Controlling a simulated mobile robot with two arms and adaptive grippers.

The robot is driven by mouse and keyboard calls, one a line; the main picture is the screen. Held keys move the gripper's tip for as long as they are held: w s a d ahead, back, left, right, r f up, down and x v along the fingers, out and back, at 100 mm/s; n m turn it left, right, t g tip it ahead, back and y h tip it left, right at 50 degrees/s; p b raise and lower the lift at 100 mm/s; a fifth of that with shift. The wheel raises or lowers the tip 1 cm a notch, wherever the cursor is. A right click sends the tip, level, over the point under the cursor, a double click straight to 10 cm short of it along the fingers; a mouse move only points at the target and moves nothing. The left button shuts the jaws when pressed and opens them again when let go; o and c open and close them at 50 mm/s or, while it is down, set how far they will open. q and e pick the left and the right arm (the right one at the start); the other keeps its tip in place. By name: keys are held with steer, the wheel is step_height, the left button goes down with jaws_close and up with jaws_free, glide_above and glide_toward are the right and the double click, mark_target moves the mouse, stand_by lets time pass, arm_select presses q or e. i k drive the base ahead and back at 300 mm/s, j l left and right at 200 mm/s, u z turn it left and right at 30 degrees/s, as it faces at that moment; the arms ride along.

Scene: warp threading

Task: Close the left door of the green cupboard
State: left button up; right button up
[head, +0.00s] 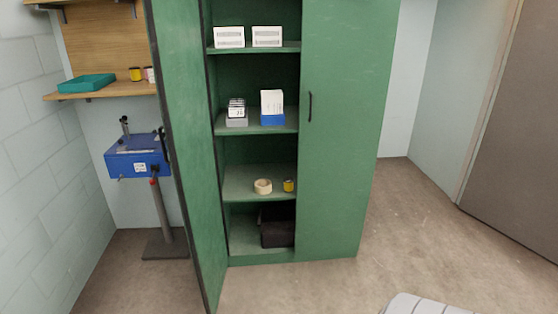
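The green cupboard (345,130) stands ahead of me against the wall. Its left door (185,130) is open and swung out toward me, showing its inner face and dark edge. A dark handle (163,140) shows at the door's outer side. The right door is closed and has a dark vertical handle (310,107). Neither of my grippers is in view. A light grey ribbed part at the bottom edge seems to be mine.
Inside the cupboard, shelves hold white boxes (267,37), card holders (237,112), a tape roll (263,186) and a dark box (277,228). A blue machine (138,160) on a stand is left of the open door. Floor (420,230) at the right is clear.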

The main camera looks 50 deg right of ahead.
mark_target(173, 27)
steer(key=i+z, duration=0.25)
steer(key=z, duration=0.25)
steer(key=i+j+z, duration=0.15)
steer(key=z, duration=0.35)
steer(key=i+j+z, duration=0.2)
steer(key=z, duration=0.3)
steer(key=i+j+z, duration=0.2)
steer(key=z, duration=0.3)
steer(key=i+j+z, duration=0.1)
steer(key=j, duration=0.35)
steer(key=i+j+z, duration=0.1)
steer(key=j, duration=0.4)
steer(key=i+j+z, duration=0.1)
steer(key=j, duration=0.35)
steer(key=i+j+z, duration=0.1)
steer(key=j, duration=0.4)
steer(key=i+j+z, duration=0.1)
steer(key=j, duration=0.4)
steer(key=i, duration=0.05)
